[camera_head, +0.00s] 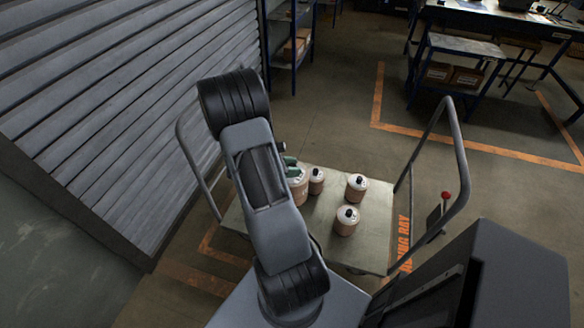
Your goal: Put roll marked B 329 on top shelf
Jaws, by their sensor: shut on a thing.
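Several tan rolls with white tops and dark centres stand on a cart (325,250). One roll (316,181) is at the back, one (356,188) to its right, and one (346,221) nearer the front. Another roll (298,188), looking larger, is beside my arm. My gripper (289,162) shows only as a small greenish part above this roll and is shut on it; my arm hides the rest. Markings are too small to read, so I cannot tell which is B 329. A blue-framed rack (296,68) with shelves stands at the back; its top is cut off.
The cart has upright grey rails (452,140) at both ends. A ribbed shutter wall (110,105) is on the left. A blue workbench (500,25) and a low table (465,46) are at the back right. Open floor lies between cart and rack.

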